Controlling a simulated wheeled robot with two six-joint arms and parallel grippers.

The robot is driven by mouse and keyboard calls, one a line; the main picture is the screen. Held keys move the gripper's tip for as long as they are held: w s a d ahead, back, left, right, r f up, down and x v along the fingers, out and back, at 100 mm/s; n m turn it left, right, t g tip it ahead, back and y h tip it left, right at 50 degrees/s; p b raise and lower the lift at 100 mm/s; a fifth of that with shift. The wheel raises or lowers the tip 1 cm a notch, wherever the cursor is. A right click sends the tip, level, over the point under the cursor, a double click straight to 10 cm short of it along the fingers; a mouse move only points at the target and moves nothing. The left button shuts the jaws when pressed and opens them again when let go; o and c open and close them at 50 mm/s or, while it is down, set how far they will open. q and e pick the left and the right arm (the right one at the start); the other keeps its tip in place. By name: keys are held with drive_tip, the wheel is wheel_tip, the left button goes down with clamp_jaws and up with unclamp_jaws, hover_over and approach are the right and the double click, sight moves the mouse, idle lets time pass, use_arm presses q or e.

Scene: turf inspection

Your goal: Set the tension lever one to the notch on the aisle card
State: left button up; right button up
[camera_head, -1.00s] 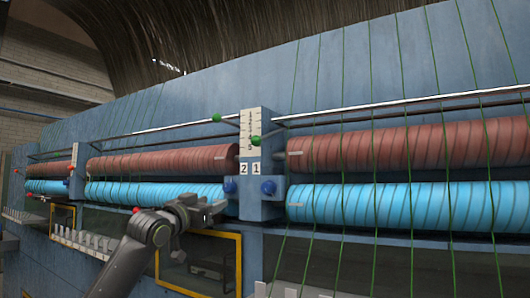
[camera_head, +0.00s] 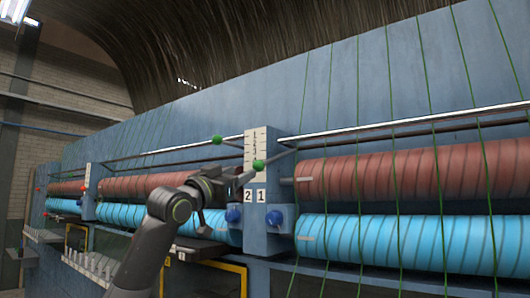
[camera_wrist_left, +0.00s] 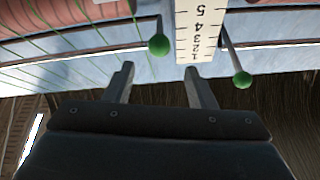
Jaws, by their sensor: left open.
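A white scale plate (camera_head: 256,146) with numerals stands on the blue post, above labels 2 and 1. The green knob of lever one (camera_head: 258,165), on the label 1 side, sits low in front of the scale. The green knob of lever two (camera_head: 217,140) sits higher to the left. In the upside-down left wrist view, lever one's knob (camera_wrist_left: 159,45) is left of the scale (camera_wrist_left: 195,35). My left gripper (camera_head: 243,180) is open, just below and left of lever one's knob. Its spread fingers (camera_wrist_left: 158,72) point towards that knob without touching it. I see no aisle card. My right gripper is not in view.
Red rollers (camera_head: 420,174) and blue rollers (camera_head: 420,243) with green yarns run along the machine. A yellow frame (camera_head: 243,280) is below. Open air lies before the post.

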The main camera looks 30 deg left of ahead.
sight(266, 162)
use_arm(q)
drive_tip(key=p+x, duration=0.3)
drive_tip(key=x, duration=0.4)
drive_tip(key=shift+w+f+p, duration=0.1)
drive_tip(key=shift+p, duration=0.25)
drive_tip(key=p+x, duration=0.3)
drive_tip(key=x, duration=0.1)
drive_tip(key=shift+w, duration=0.15)
drive_tip(key=shift+w+d+p, duration=0.1)
drive_tip(key=shift+w+p, duration=0.3)
drive_tip(key=shift+w, duration=0.25)
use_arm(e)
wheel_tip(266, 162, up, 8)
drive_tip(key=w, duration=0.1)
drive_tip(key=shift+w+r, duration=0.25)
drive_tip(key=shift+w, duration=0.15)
use_arm(q)
clamp_jaws()
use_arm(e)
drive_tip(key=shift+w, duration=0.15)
